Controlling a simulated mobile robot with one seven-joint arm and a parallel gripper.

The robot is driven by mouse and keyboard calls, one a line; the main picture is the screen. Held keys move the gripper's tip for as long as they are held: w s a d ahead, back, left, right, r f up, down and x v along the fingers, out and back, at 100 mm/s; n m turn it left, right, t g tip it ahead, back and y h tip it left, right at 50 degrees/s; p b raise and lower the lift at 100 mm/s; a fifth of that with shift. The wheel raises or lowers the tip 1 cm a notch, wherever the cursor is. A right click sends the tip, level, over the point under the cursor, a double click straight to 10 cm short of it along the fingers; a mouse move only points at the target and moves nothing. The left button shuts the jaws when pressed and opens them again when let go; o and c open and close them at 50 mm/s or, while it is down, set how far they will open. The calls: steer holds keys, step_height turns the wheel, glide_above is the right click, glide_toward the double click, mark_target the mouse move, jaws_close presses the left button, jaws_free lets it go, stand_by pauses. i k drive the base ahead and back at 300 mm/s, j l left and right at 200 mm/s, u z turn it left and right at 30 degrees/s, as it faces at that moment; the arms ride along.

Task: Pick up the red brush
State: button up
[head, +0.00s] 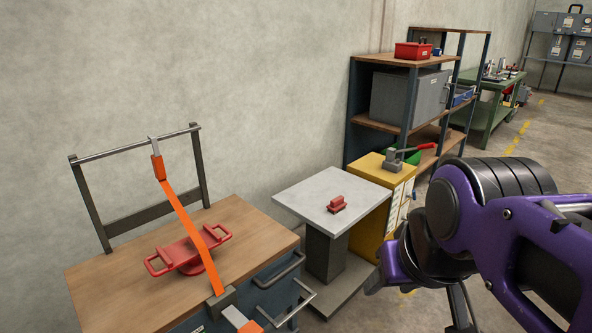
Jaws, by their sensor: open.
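A small red object (337,204), which looks like the red brush, lies on the grey top of a pedestal stand (300,194) in the head view. It has a raised block on a wider base; bristles cannot be made out. Nothing touches it from above. My purple and black arm is at the right, in front of and to the right of the stand. I cannot make out my gripper's fingers; the arm's far end is hidden behind its own links or below the picture.
A wooden-topped bench (120,275) at left holds a red two-handled piece (178,255) under an orange strap (190,225). A yellow cabinet (370,188) with a lever tool (395,158) stands close behind the stand. Shelves (372,62) stand beyond. Open floor lies at right.

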mark_target(337, 205)
steer(key=i+l+u, duration=0.1)
steer(key=u, duration=0.95)
steer(key=i+l, duration=0.15)
steer(key=l, duration=0.25)
steer(key=i+l, duration=0.15)
steer(key=l, duration=0.25)
steer(key=i+l, duration=0.2)
steer(key=l, duration=0.2)
steer(key=i+l, duration=0.15)
steer(key=l, duration=0.25)
steer(key=i+l, duration=0.15)
steer(key=l, duration=0.25)
steer(key=i+l, duration=0.15)
steer(key=l, duration=0.25)
